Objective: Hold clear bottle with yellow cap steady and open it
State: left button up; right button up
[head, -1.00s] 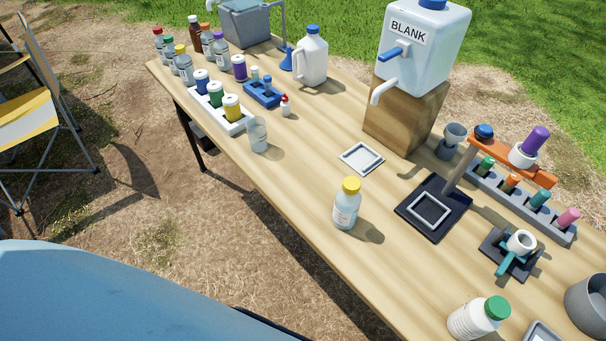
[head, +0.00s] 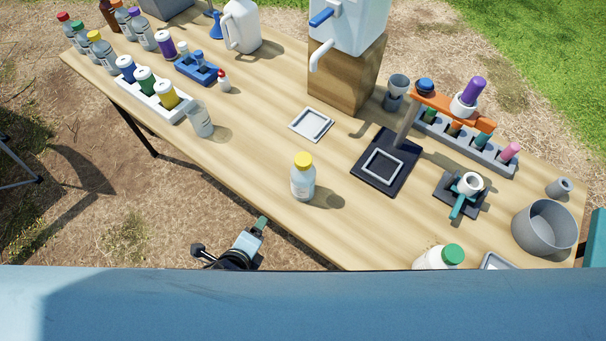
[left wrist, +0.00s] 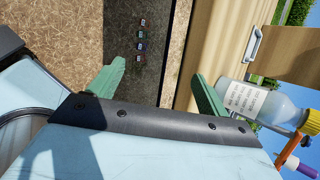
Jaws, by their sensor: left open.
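The clear bottle with the yellow cap (head: 303,182) stands upright on the table, its cap (head: 303,160) on. My left gripper (head: 258,229) is just off the table's front edge, to the lower left of the bottle and apart from it. In the left wrist view my left gripper (left wrist: 160,82) has its two green fingers spread with nothing between them. The bottle (left wrist: 258,102) shows there just beyond the right finger, partly overlapped by it. My right gripper is not in view.
A square white dish (head: 311,124) and a black stand base (head: 384,163) lie behind the bottle. A green-capped white bottle (head: 434,259), a grey bowl (head: 545,230) and a teal-handled tool (head: 461,200) are to the right. A clear cup (head: 200,120) stands left. The wood around the bottle is clear.

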pick_arm(q)
jog(key=w+d+r+m+t, duration=0.25)
jog(key=r+m, duration=0.35)
jog(key=r, duration=0.3)
jog(key=m+t+h, duration=0.2)
jog(key=m+h, duration=0.1)
jog(key=m, duration=0.6)
send_near(299, 184)
jog(key=w, duration=0.2)
jog(key=shift+g, duration=0.25)
jog(key=x, duration=0.7)
jog(key=shift+s+d+f, duration=0.1)
jog(key=shift+d+f, duration=0.05)
jog(key=shift+d, duration=0.1)
jog(key=shift+b+x, duration=0.8)
jog(key=shift+x, duration=2.3)
jog(key=shift+r, duration=0.2)
jog(key=c, duration=1.1)
notch_tip(299, 184, up, 10)
jog(key=p, duration=0.3)
